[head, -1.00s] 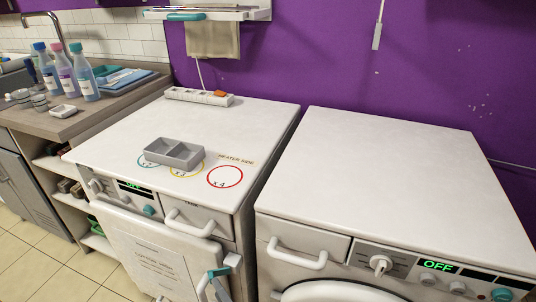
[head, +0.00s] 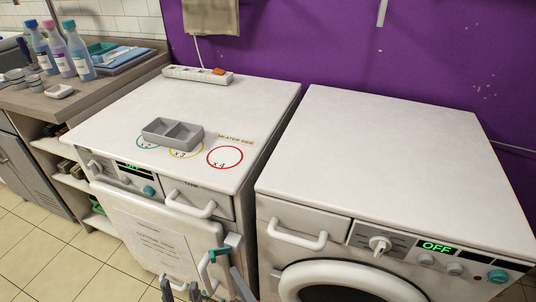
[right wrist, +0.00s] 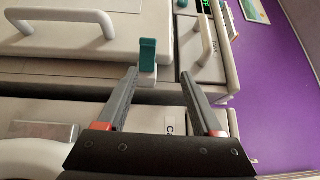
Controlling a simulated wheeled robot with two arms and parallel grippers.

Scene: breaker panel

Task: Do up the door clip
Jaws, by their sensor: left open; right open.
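The door clip (head: 220,252) is a teal lever on a pale mount, at the upper right corner of the left machine's white front door (head: 145,240). Beside it is a white upright handle (head: 204,270). In the right wrist view the teal clip (right wrist: 147,52) stands out from its white mount, just beyond my fingertips and nearer the left finger. My right gripper (right wrist: 159,72) is open and empty, apart from the clip; it also shows low in the head view (head: 224,278). My left gripper (head: 180,284) is open at the bottom edge, in front of the door.
A grey two-part tray (head: 172,132) sits on the left machine's top (head: 240,105) beside printed circles. A drawer handle (head: 190,207) juts out above the door. The right machine (head: 380,150) stands close by. Tiled floor (head: 40,260) is clear at left.

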